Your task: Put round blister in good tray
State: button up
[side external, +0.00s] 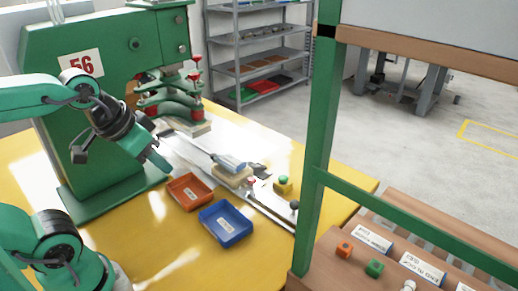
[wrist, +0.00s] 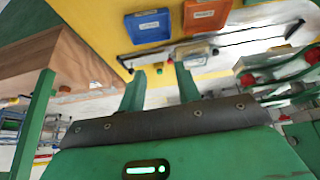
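A pale, clear blister-like piece (side external: 230,163) lies on a beige block (side external: 232,179) on the metal rail in the side view; I cannot tell whether it is round. In the wrist view it seems to be the pale piece (wrist: 197,51) beyond my fingers. A blue tray (side external: 243,234) and an orange-red tray (side external: 179,204) sit on the yellow table, both looking empty. They also show in the wrist view. Their labels are too small to read. My gripper (wrist: 160,80) is open and empty, its fingers apart. In the side view it hangs above and left of the trays.
A green press machine (side external: 95,100) stands behind my arm. A yellow box with a green button (side external: 283,185) sits right of the block. A green post (side external: 318,130) rises at the table's right edge. The front of the yellow table (side external: 180,260) is clear.

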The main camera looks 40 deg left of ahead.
jog(key=o, duration=0.7)
jog(key=shift+w+a+r+n, duration=0.1)
jog(key=shift+w+r+n, duration=0.2)
jog(key=shift+w, duration=0.2)
jog(key=shift+c, duration=0.2)
jog(key=w+a+n+g, duration=0.2)
jog(key=w+n, duration=0.3)
jog(key=w, duration=0.3)
jog(key=w+a+f+n+g, duration=0.1)
jog(key=w+a+f+n, duration=0.1)
jog(key=w+f+n, duration=0.2)
jog(key=w+a+f+n+g, duration=0.1)
jog(key=w+a+f+n, duration=0.2)
jog(key=w, duration=0.5)
jog(key=w+a+f+n+g, duration=0.1)
jog(key=w+a+f+n, duration=0.2)
jog(key=w+f+n, duration=0.1)
jog(key=shift+w+f+n+g, duration=0.2)
jog(key=shift+w+n, duration=0.1)
jog(key=shift+w, duration=0.3)
jog(key=shift+w+f+n+g, duration=0.15)
jog(key=shift+w+n, duration=0.15)
jog(key=shift+w, duration=0.3)
